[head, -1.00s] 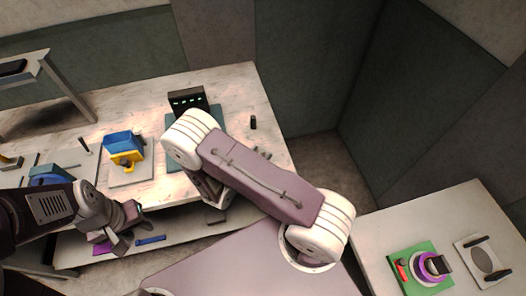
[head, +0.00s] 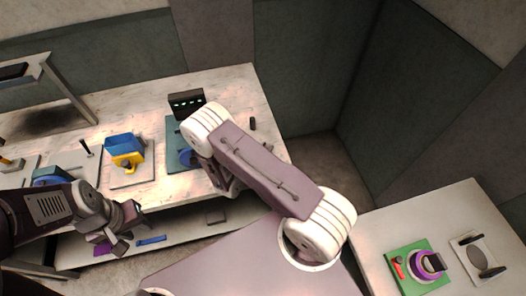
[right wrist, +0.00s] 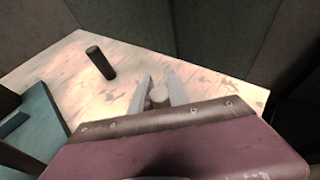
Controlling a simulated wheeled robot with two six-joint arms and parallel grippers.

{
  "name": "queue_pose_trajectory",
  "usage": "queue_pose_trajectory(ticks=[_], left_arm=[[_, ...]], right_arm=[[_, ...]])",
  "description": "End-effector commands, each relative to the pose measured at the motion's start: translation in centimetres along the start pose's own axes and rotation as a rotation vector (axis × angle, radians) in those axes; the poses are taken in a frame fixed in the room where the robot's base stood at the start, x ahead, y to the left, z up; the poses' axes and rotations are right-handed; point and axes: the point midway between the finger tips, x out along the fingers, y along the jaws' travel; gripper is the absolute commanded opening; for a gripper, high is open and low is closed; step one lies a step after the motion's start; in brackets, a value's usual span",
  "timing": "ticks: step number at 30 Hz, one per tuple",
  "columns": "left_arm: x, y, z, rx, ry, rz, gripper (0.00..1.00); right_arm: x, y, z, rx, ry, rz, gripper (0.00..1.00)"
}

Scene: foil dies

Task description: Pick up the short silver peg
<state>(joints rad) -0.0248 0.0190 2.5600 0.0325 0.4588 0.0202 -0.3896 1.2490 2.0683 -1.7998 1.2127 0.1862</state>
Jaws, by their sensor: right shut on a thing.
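The short silver peg (right wrist: 159,97) is a small grey cylinder between the fingers of my right gripper (right wrist: 160,90) in the right wrist view. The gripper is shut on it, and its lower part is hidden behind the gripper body. In the head view my right arm hides the gripper and the peg. My left gripper (head: 130,225) is at the lower left in the head view, in front of the table's front edge and away from the peg. Its fingers are too small and turned to tell whether they are open.
A dark peg (right wrist: 101,63) stands on the table (right wrist: 208,88), left of my right gripper; the head view shows it too (head: 253,123). A teal mat (head: 173,133), a black box with green lights (head: 187,103) and a blue-and-yellow fixture (head: 125,147) are further left.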

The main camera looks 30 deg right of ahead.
Motion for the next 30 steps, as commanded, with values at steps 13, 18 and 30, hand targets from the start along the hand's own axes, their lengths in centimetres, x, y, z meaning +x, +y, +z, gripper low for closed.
queue_pose_trajectory(ticks=[13,18,30], left_arm=[[0.8,0.0,0.1,0.000,0.000,0.000,0.36],[1.2,0.0,0.1,0.000,0.000,0.000,0.36],[-4.8,0.1,-0.5,0.000,0.000,0.000,0.36]], right_arm=[[-2.7,-1.1,4.1,-0.004,0.001,0.001,0.00],[-5.8,-4.3,5.4,-0.004,0.000,0.004,0.00],[-10.4,-9.0,7.9,-0.005,0.001,-0.001,0.00]])
